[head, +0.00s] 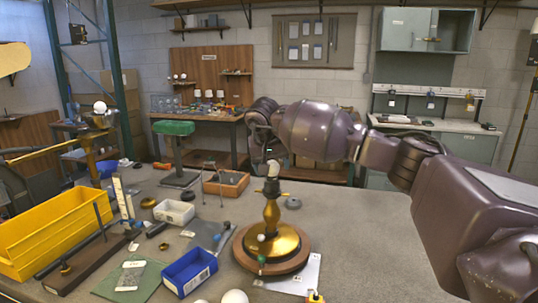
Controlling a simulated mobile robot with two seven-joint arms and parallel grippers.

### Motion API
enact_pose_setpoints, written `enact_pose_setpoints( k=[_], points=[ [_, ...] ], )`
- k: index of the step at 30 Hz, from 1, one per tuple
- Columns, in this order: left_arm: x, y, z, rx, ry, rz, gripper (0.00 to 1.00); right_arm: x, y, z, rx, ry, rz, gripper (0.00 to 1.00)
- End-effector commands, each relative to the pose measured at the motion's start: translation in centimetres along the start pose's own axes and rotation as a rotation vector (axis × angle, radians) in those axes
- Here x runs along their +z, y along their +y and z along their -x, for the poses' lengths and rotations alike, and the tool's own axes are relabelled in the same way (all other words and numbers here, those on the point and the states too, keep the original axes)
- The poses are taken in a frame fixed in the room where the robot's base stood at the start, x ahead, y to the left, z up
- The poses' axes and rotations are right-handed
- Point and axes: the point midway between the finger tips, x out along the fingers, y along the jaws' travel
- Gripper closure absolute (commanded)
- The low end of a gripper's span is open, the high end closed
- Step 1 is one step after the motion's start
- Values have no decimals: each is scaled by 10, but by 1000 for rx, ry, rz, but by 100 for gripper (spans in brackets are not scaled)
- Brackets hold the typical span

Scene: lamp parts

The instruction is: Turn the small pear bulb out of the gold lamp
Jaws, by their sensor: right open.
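The gold lamp (270,213) stands upright on a round brown wooden base (300,257), right of the middle of the grey worktop. A small pale bulb (273,168) sits at its top, above the dark socket. My right gripper (266,152) hangs at the end of the purple-grey arm from the right, just above and around the bulb's top. It is open; its fingers are small and partly hidden, so I cannot tell whether they touch the bulb. My left gripper is not in view.
A yellow bin (55,235), a blue bin (190,272), a white box (174,212) and a wooden tray (226,184) stand left of the lamp. A white globe (235,297) lies at the front edge. The worktop right of the lamp is clear.

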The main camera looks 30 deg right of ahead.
Motion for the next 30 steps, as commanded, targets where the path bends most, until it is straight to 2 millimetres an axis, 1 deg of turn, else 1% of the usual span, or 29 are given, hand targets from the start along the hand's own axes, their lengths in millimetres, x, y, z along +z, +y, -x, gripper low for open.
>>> enact_pose_setpoints(
  k=[1,6,17,21,26,27,28,30],
  points=[
    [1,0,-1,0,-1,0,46,1,0,-7,0,-3,0,26],
    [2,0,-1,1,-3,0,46,0,0,-18,-1,-1,0,26],
    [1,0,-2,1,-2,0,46,0,0,-20,-1,0,0,26],
    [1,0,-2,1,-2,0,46,0,0,-20,-1,0,0,47],
    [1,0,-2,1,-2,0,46,0,0,-20,-1,0,0,72],
    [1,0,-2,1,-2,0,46,0,0,-20,-1,0,0,73],
    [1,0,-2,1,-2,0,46,0,0,-20,-1,0,0,61],
    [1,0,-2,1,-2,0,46,0,0,-20,-1,0,0,72]
  ],
)
